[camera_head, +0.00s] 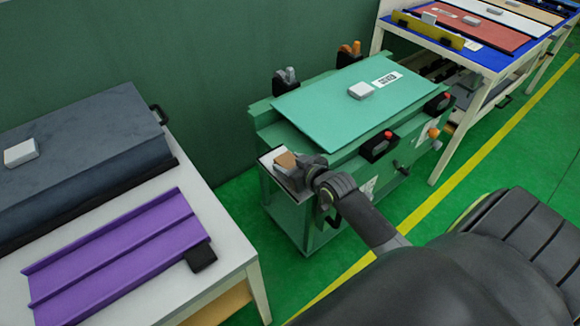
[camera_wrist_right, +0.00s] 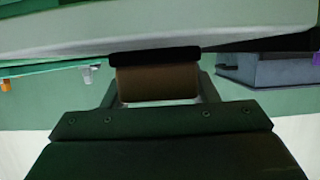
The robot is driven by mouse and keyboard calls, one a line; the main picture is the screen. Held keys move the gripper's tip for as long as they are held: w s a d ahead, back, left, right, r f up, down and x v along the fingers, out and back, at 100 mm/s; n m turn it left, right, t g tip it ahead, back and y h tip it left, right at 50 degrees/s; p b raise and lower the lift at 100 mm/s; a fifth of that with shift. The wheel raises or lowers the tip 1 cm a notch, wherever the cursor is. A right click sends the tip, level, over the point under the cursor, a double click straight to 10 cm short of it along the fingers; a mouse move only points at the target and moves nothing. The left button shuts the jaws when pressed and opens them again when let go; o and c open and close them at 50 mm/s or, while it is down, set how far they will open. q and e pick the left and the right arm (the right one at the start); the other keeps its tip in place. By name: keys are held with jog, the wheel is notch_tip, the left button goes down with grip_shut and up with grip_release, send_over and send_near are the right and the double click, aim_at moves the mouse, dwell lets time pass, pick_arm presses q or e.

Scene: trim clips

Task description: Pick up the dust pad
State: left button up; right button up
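The dust pad (camera_head: 286,159) is a small tan-brown block at the near left corner of the green bench, over a white ledge (camera_head: 267,160). In the right wrist view the dust pad (camera_wrist_right: 158,84) shows a brown body with a black sole, close to a pale surface; I cannot tell whether they touch. My right gripper (camera_head: 292,166) reaches it from the right. In the wrist view my right gripper (camera_wrist_right: 160,88) has a finger along each side of the brown body, with no clear gap. My left gripper is not in view.
The green bench carries a teal panel (camera_head: 340,105) with a white block (camera_head: 360,90), and clamps around its edges. A white table (camera_head: 225,228) at left holds a dark grey slab (camera_head: 90,150) and a purple ribbed panel (camera_head: 115,262). A blue-topped table (camera_head: 480,56) stands behind right.

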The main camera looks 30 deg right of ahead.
aim_at(290, 163)
jog(key=c, duration=0.5)
jog(key=shift+r, duration=0.1)
notch_tip(290, 163, up, 10)
jog(key=shift+p, duration=0.7)
jog(key=s+a+r+n+y, duration=0.1)
jog(key=s+a+r, duration=0.2)
jog(key=s+a, duration=0.1)
jog(key=s+a+r+n+g+y+p, duration=0.1)
jog(key=s+a+r+n+y, duration=0.1)
jog(key=s+a+r, duration=0.1)
jog(key=s+a+r+n+y+p, duration=0.1)
jog(key=s+a+r+n+y, duration=0.1)
jog(key=s+a, duration=0.3)
jog(key=shift+s+a+r+g, duration=0.15)
jog(key=shift+s+a+r, duration=0.1)
jog(key=shift+r, duration=0.2)
jog(key=shift+s+a+r+g, duration=0.1)
jog(key=shift+a+r+g, duration=0.1)
jog(key=shift+r, duration=0.2)
